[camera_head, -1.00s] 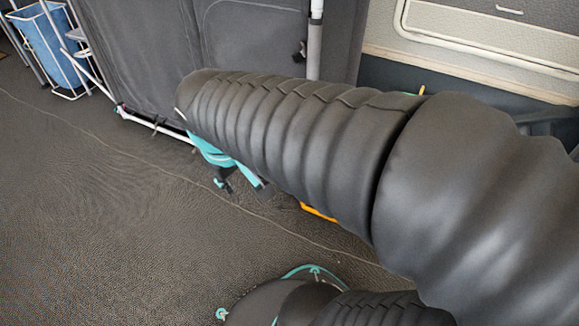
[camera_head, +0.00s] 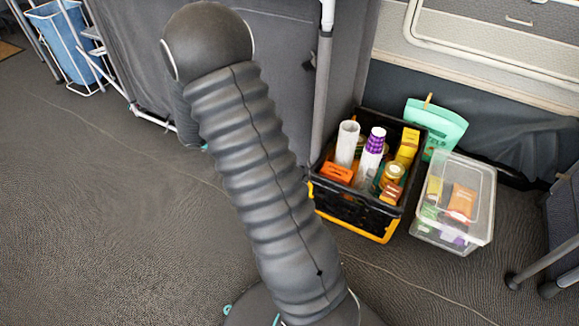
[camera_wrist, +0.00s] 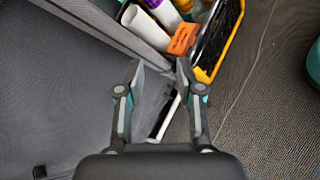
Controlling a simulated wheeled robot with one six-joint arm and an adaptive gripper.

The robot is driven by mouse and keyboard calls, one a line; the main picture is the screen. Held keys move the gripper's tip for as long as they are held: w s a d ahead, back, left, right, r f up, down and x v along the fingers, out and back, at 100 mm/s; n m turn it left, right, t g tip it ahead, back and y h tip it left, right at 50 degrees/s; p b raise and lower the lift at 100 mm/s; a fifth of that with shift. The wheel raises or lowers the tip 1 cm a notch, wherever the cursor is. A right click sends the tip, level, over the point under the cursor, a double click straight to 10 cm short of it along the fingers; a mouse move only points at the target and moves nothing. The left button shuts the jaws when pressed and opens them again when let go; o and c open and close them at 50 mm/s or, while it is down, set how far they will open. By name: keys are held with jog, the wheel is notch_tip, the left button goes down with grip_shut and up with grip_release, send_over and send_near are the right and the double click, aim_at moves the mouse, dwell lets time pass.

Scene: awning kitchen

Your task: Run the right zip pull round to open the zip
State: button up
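A grey fabric cupboard (camera_head: 285,65) on a white pole frame stands behind my arm in the head view. Its grey cloth also fills the left of the wrist view (camera_wrist: 50,85). No zip pull can be made out for certain in either view. A small dark piece (camera_head: 309,62) sits by the cupboard's right pole in the head view, too small to identify. My gripper (camera_wrist: 159,68) is open in the wrist view, its fingers apart with nothing held. Grey cloth and a white pole show beyond them. My arm hides the gripper in the head view.
A black and yellow crate (camera_head: 350,215) of tubes and packets stands right of the cupboard. A clear box (camera_head: 480,205) and a mint-green pouch (camera_head: 437,127) are beside it. A blue bag (camera_head: 58,45) hangs in a rack at far left. The left floor is clear.

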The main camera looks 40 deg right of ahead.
jog(key=w+d+f+n+t+h+p, duration=0.15)
jog(key=f+n, duration=0.25)
jog(key=f, duration=0.4)
jog(key=w+d+f+n+t+h+p, duration=0.1)
jog(key=w+d+f+n+t+h, duration=0.15)
jog(key=f, duration=0.55)
jog(key=w+d+f+n+t+h+p, duration=0.1)
jog(key=w+f+n+t, duration=0.25)
jog(key=f, duration=0.45)
notch_tip(320, 180, down, 10)
jog(key=s+a+n+t, duration=0.2)
jog(key=n+t, duration=0.1)
jog(key=n, duration=0.2)
jog(key=shift+y, duration=0.3)
jog(key=x, duration=1.3)
jog(key=shift+d+r+p, duration=0.2)
jog(key=shift+d+p, duration=0.1)
jog(key=shift+p, duration=0.1)
grip_shut()
